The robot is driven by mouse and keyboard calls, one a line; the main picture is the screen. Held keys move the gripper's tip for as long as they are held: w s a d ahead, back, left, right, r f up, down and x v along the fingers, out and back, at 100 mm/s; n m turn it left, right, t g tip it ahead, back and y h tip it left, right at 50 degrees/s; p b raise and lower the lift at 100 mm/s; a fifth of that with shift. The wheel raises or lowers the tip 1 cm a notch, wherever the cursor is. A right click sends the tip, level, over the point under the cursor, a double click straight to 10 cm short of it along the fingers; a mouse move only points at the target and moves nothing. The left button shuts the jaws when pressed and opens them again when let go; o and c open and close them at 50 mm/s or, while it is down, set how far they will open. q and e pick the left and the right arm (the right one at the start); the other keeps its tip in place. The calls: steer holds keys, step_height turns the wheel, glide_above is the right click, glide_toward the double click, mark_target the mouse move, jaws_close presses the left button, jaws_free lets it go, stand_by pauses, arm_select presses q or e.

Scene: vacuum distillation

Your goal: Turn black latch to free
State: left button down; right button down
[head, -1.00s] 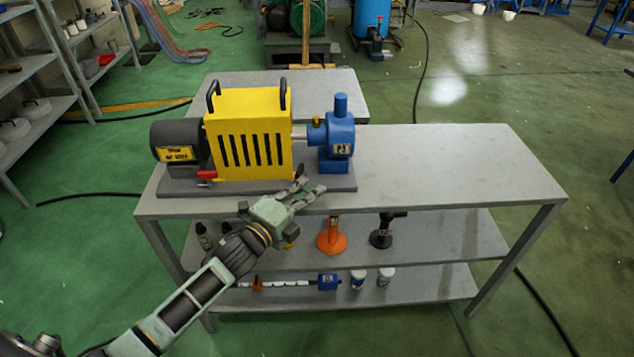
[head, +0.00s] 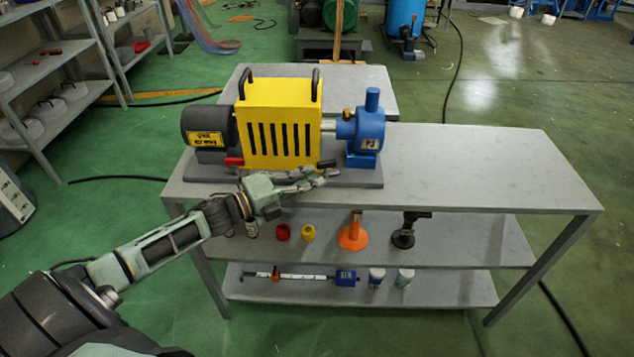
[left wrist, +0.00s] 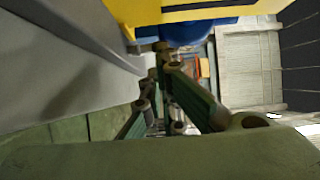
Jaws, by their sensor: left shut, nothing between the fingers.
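The black latch (head: 327,163) is a small dark piece at the lower right corner of the yellow guard (head: 279,125). A red latch (head: 234,161) sits at the guard's lower left. My left gripper (head: 327,177) is shut and empty, its fingers pointing right along the guard's front, with the tips just below the black latch. I cannot tell whether they touch it. In the left wrist view the fingers (left wrist: 168,88) are close together, with the yellow guard's edge above them. The latch is not clear there. My right gripper is out of view.
The blue pump (head: 368,131) stands right of the guard and the dark motor (head: 208,128) left, all on a grey base plate. The grey table (head: 480,165) is clear to the right. Its lower shelves hold an orange funnel-like piece (head: 353,236) and small caps and jars.

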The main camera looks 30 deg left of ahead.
arm_select(q)
steer(key=shift+w+a, duration=0.1)
steer(key=shift+a, duration=0.3)
steer(key=shift+w+a, duration=0.15)
steer(key=shift+a, duration=0.2)
steer(key=shift+a+b, duration=0.15)
steer(key=shift+b, duration=0.15)
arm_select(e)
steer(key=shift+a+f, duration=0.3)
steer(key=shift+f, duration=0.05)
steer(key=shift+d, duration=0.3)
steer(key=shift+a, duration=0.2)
